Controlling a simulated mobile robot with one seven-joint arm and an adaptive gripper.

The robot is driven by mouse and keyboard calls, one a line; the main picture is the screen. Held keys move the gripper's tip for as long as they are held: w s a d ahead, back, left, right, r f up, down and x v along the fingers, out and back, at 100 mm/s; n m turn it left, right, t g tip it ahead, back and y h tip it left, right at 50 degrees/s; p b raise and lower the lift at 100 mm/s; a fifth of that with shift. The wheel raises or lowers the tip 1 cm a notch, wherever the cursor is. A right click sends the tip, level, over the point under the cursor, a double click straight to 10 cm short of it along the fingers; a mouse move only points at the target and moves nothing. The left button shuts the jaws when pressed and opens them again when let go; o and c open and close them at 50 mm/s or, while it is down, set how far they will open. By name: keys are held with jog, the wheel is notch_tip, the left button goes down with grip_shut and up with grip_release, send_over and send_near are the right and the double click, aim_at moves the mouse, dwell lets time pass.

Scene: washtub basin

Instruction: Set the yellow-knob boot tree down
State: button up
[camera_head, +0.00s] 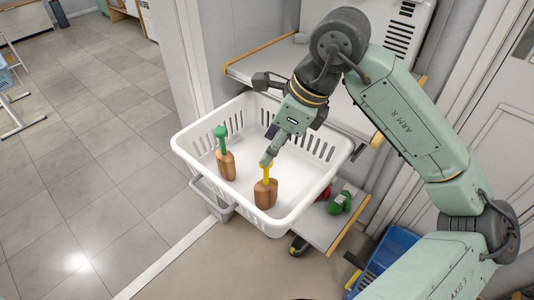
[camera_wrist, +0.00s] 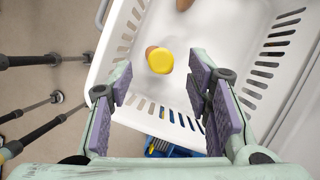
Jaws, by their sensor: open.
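The yellow-knob boot tree (camera_head: 265,194) stands upright on the floor of the white slotted tub, near its front wall. Its body is brown, with a yellow stem and knob. My gripper (camera_head: 269,156) is just above the knob in the head view, with its fingers partly hiding the top. In the wrist view the round yellow knob (camera_wrist: 160,61) shows between and just beyond the spread purple-padded fingers (camera_wrist: 160,78), touching neither pad. The gripper is open and empty. The white tub (camera_head: 186,157) also shows in the wrist view (camera_wrist: 225,20).
A green-knob boot tree (camera_head: 226,163) stands upright in the tub, to the left. A green object (camera_head: 340,203) and a red one lie on the lower shelf right of the tub. A blue crate (camera_head: 388,252) is below. The tub's back floor looks clear.

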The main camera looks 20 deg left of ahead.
jog(key=v, duration=0.7)
jog(key=shift+r, duration=0.35)
